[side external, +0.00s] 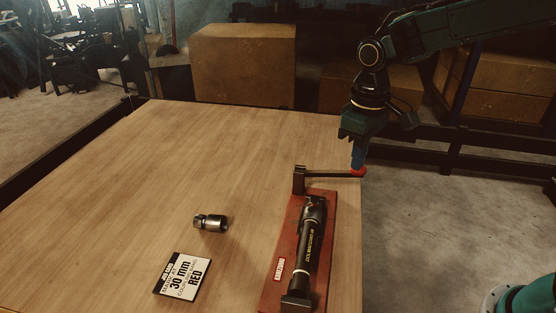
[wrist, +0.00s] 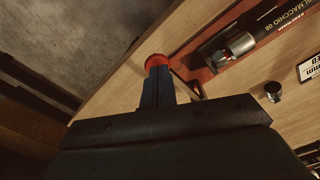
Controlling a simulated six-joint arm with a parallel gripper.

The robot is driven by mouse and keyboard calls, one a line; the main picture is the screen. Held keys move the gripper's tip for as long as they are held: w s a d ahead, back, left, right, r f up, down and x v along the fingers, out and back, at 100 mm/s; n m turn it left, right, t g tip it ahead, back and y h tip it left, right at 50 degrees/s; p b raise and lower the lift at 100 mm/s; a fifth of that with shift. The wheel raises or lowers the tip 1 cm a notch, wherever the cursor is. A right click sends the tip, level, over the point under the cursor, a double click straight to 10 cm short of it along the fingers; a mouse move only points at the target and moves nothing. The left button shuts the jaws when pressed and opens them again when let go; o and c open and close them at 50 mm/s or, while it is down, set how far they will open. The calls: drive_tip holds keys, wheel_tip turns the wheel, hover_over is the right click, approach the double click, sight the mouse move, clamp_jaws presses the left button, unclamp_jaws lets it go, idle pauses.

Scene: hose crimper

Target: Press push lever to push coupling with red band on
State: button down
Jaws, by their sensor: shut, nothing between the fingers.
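The push lever (side external: 330,174) is a dark bar reaching right from a post at the far end of the red base (side external: 274,292). Its red knob (side external: 358,172) is at the table's right edge. My gripper (side external: 358,160), with blue fingers, is shut and empty, its tips at the knob; I cannot tell how firmly they touch. The wrist view also shows the knob (wrist: 157,62) just beyond the fingers. A black hose (side external: 308,245) lies along the base. A silver coupling (wrist: 240,43) is at the hose's lever-side end.
A loose silver coupling (side external: 210,223) lies on the table left of the base. A card (side external: 182,275) reading "30 mm" and "RED" lies nearer the front. The left of the wooden table (side external: 130,200) is clear. Boxes (side external: 243,62) stand behind it.

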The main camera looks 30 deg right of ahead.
wheel_tip(320, 180, up, 11)
idle(1.7)
drive_tip(key=shift+s, duration=0.1)
drive_tip(key=s+d+f+m+t, duration=0.1)
drive_tip(key=s+d+t, duration=0.1)
drive_tip(key=s, duration=0.8)
drive_tip(key=s+d+f+m+t, duration=0.2)
drive_tip(key=s+d, duration=0.3)
drive_tip(key=s, duration=0.6)
drive_tip(key=shift+f+t, duration=0.15)
drive_tip(key=shift+t, duration=0.65)
